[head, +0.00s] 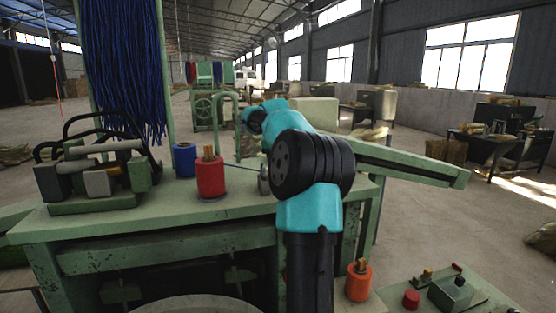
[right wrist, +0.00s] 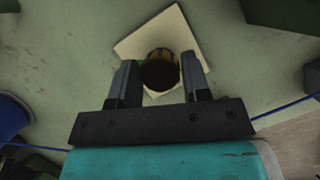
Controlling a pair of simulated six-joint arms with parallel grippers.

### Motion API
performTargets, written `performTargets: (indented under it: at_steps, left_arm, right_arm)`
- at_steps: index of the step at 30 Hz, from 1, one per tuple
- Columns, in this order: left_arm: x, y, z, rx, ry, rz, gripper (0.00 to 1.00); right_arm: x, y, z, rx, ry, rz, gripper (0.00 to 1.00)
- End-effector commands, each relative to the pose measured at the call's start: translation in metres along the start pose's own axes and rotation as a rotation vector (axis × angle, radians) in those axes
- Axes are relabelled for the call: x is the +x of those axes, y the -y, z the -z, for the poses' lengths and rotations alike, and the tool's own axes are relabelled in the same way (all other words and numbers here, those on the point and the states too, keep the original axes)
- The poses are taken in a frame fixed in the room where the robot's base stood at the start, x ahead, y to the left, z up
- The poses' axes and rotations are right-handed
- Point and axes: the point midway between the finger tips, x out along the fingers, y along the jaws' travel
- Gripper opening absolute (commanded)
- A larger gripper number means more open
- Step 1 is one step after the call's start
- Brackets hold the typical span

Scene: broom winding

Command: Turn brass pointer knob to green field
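In the right wrist view, the pointer knob (right wrist: 159,71) shows a dark, shaded round end with brass-coloured edges, on a square cream plate (right wrist: 177,26). A small green patch (right wrist: 140,63) shows at the knob's left edge. The other fields and the pointer's direction are hidden. My right gripper (right wrist: 160,75) has one finger on each side of the knob, seemingly touching both sides. In the head view, my right arm reaches over the green bench (head: 150,212) and hides its own gripper, the knob and the plate. My left gripper is not in view.
Red (head: 210,177), blue (head: 185,160) and orange (head: 358,280) spools stand around the bench. A clamp-like assembly (head: 100,172) sits at left, below hanging blue bristles (head: 125,70). A control box (head: 452,291) and red button (head: 411,298) are at lower right.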

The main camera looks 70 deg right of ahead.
Motion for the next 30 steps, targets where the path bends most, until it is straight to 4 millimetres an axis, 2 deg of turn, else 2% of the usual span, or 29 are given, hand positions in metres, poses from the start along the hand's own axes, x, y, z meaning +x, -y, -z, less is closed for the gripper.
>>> performTargets:
  at_steps: [1, 9, 20, 30]
  left_arm:
    - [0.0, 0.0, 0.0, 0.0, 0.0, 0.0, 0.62]
    - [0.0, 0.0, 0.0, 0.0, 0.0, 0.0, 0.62]
    - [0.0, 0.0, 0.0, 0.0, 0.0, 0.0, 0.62]
    - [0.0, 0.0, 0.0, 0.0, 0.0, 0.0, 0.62]
  right_arm:
    - [-0.0001, 0.0, 0.0, 0.0, 0.0, 0.0, 0.39]
    - [-0.0002, 0.0, 0.0, 0.0, 0.0, 0.0, 0.14]
    - [-0.0002, -0.0005, 0.0001, 0.046, -0.001, 0.019, 0.14]
    - [0.0001, -0.0014, -0.0002, 0.232, 0.0, 0.097, 0.14]
